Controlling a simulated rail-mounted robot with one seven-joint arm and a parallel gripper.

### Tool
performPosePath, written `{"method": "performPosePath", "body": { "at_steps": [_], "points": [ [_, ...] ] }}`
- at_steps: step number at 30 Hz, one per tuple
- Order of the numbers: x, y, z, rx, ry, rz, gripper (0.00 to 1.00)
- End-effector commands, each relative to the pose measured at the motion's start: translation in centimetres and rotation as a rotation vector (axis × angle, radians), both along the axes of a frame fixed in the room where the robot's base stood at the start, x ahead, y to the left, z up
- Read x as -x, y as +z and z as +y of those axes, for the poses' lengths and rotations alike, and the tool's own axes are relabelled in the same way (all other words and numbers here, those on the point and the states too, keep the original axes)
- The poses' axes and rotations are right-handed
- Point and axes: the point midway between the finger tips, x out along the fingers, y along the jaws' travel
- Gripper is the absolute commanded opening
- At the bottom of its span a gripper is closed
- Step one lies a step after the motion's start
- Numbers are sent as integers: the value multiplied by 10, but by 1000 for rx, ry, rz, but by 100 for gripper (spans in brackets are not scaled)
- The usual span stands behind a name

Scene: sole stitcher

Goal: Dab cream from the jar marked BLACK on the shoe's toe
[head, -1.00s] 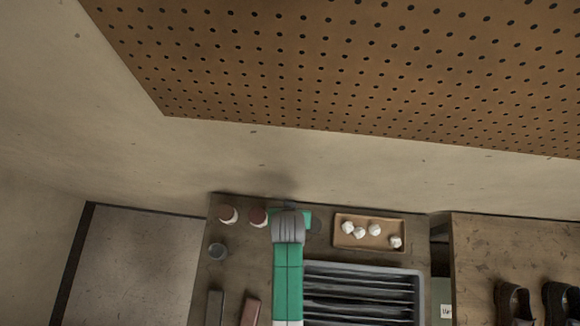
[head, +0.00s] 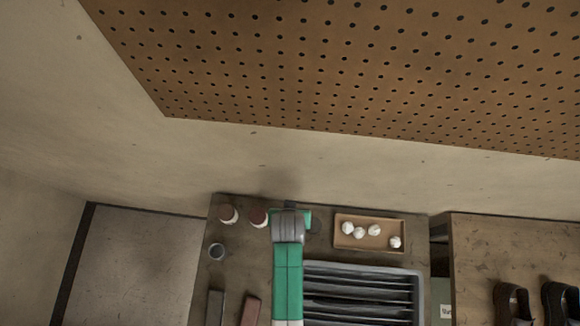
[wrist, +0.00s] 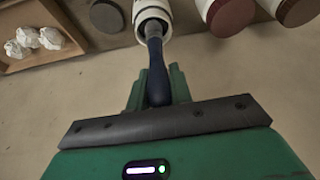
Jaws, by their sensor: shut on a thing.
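In the wrist view my gripper (wrist: 158,95) is shut on a dark blue handle (wrist: 157,75) of a dabbing tool. The tool's far end is at the mouth of an open white jar (wrist: 138,48); I cannot tell how deep it is in. No lettering on the jar is readable. In the head view my arm hides this jar and the tool. Two jars with red-brown lids, the nearer (head: 259,217) and the farther (head: 228,215), stand left of my gripper. Two dark shoes (head: 512,303) (head: 558,300) are at the far right, partly cut off.
A dark round disc (head: 314,226) lies right of my gripper. A shallow wooden tray (head: 340,219) holds several white crumpled pieces. A grey rack (head: 412,271) is nearer me.

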Motion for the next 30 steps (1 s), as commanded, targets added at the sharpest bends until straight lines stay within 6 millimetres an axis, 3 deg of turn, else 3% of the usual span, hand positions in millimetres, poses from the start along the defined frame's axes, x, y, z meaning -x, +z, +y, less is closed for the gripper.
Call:
{"method": "performPosePath", "body": {
  "at_steps": [10, 30],
  "points": [
    [2, 2, 0, 0, 0, 5, 0],
    [1, 68, 0, 0, 0, 2, 0]
  ]
}}
